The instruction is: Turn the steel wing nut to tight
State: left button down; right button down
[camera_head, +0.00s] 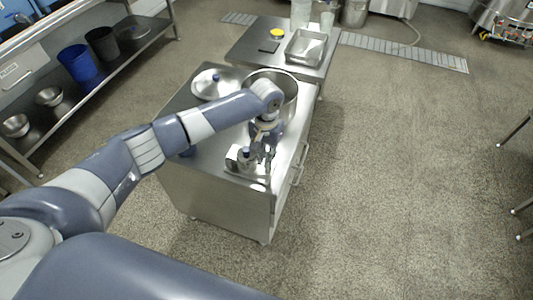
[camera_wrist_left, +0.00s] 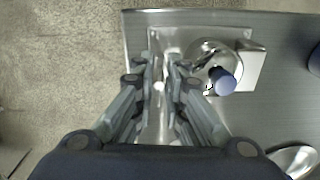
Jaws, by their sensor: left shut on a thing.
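The colloid mill (camera_head: 246,164) is a small steel machine with a round body and a dark blue knob, near the front edge of the steel cabinet top. In the left wrist view its round body (camera_wrist_left: 205,50) and blue knob (camera_wrist_left: 222,82) lie just right of my fingers, on a bright base plate. My left gripper (camera_head: 266,158) points down beside the mill, on its right in the head view. In the left wrist view the fingers (camera_wrist_left: 164,65) are close together, shut on the steel wing nut, which they mostly hide. My right gripper is not in view.
A second steel table (camera_head: 250,45) behind holds a tray (camera_head: 306,48) and a yellow-topped item.

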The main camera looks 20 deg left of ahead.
pick_arm(q)
jog(key=m+p, duration=0.2)
jog(key=m, duration=0.1)
jog(key=shift+a+r, duration=0.15)
jog(key=shift+a, duration=0.05)
jog(key=shift+w+a+m+p, duration=0.15)
jog(key=shift+w+m+p, duration=0.05)
jog(key=shift+m, duration=1.95)
jog(key=shift+w+a+m+p, duration=0.1)
jog(key=shift+w+m+p, duration=0.15)
jog(key=shift+m, duration=1.85)
jog(key=shift+w+a+m+p, duration=0.15)
jog(key=shift+w+m+p, duration=0.05)
jog(key=shift+m, duration=1.95)
jog(key=c, duration=1.8)
grip_release()
jog(key=shift+c, duration=0.2)
notch_tip(320, 180, up, 12)
